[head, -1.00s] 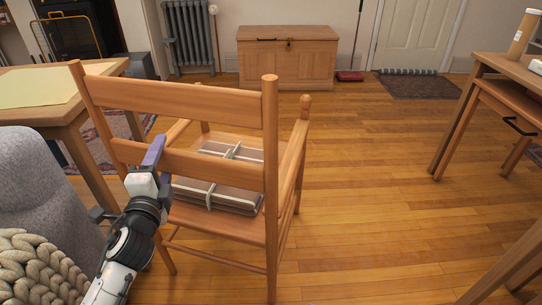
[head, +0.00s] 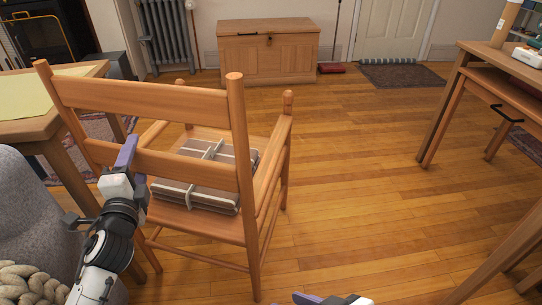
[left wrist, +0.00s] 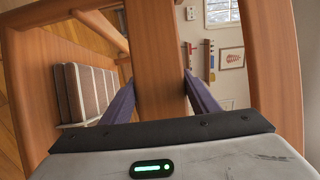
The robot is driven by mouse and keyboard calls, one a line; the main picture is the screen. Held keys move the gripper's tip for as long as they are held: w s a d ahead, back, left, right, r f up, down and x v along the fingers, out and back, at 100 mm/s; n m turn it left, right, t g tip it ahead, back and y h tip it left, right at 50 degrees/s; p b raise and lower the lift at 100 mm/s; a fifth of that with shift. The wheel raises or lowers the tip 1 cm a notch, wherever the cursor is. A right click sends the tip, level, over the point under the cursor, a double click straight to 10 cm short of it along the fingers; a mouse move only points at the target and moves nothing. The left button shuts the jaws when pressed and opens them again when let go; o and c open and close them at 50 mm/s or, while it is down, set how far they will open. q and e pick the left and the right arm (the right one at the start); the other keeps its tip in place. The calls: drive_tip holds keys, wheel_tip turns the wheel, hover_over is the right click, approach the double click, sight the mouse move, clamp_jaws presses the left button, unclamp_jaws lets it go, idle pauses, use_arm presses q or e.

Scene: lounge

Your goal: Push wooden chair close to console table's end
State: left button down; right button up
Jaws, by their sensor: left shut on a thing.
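The wooden chair (head: 250,185) stands upright with its back toward me. My left gripper (head: 128,155) is shut on the lower back slat, near the left post. In the left wrist view the slat (left wrist: 158,70) passes between both fingers (left wrist: 155,95). A long wooden table (head: 455,85) with a black-handled drawer stands at the right, apart from the chair; it looks like the console table. My right gripper (head: 322,299) barely shows at the bottom edge, and its jaws are cut off.
A wooden table (head: 30,135) with a yellow sheet stands close at the chair's left. A grey armchair (head: 30,215) is at the lower left. A wooden chest (head: 268,55) stands at the back wall. Bare floor (head: 360,180) lies between the chair and the right table.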

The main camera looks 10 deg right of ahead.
use_arm(q)
drive_tip(key=shift+s+f, duration=0.1)
drive_tip(key=shift+f, duration=0.05)
drive_tip(key=c, duration=0.7)
unclamp_jaws()
drive_tip(key=shift+d, duration=0.1)
drive_tip(key=shift+o, duration=0.3)
drive_tip(key=shift+r, duration=0.2)
drive_tip(key=shift+d, duration=0.1)
